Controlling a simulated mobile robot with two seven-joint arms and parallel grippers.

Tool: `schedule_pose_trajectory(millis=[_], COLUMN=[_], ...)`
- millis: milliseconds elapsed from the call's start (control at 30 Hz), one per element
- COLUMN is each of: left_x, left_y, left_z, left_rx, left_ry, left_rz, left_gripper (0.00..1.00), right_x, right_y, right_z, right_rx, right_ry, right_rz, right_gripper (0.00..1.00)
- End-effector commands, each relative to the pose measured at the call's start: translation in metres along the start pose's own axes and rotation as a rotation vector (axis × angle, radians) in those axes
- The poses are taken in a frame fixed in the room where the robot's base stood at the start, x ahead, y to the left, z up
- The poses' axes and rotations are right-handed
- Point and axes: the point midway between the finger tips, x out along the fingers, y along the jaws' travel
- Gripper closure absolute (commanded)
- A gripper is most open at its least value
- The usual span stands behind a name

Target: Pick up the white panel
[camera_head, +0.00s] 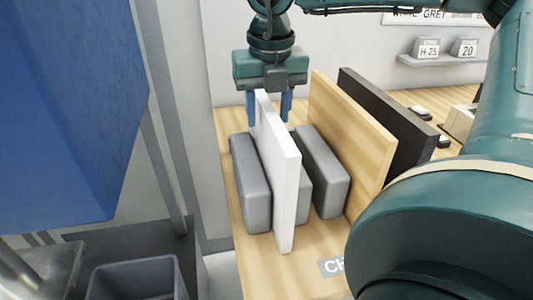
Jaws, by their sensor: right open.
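The white panel (287,194) stands upright on edge on the wooden table, between grey padded blocks. My right gripper (269,108) points down over the panel's far upper end. Its two blue fingers are apart, one on each side of the panel's top edge. I cannot tell whether the fingers touch the panel. The left gripper is not visible.
A wooden panel (345,130) and a black panel (400,128) stand upright to the right. Grey blocks (252,184) (321,171) flank the white panel. A shelf with H-25 and 20 signs (428,48) is behind. A grey bin (135,280) is at lower left.

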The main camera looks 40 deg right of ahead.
Motion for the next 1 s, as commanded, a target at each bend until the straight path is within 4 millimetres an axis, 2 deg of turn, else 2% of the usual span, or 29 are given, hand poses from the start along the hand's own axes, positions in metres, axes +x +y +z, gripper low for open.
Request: schedule_pose_trajectory(millis=[200,500,1000], left_x=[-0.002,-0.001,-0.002], left_y=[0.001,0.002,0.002], left_z=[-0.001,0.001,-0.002], left_rx=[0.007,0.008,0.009], left_ry=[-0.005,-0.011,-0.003], left_rz=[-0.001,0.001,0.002], left_gripper=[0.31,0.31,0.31], right_x=[0.031,0.036,0.036], right_y=[0.002,0.002,0.002], right_z=[0.0,0.001,0.001], right_rx=[0.0,0.001,0.001], right_ry=[0.003,-0.001,-0.001], right_rz=[0.0,0.001,0.0], right_gripper=[0.56,0.56,0.97])
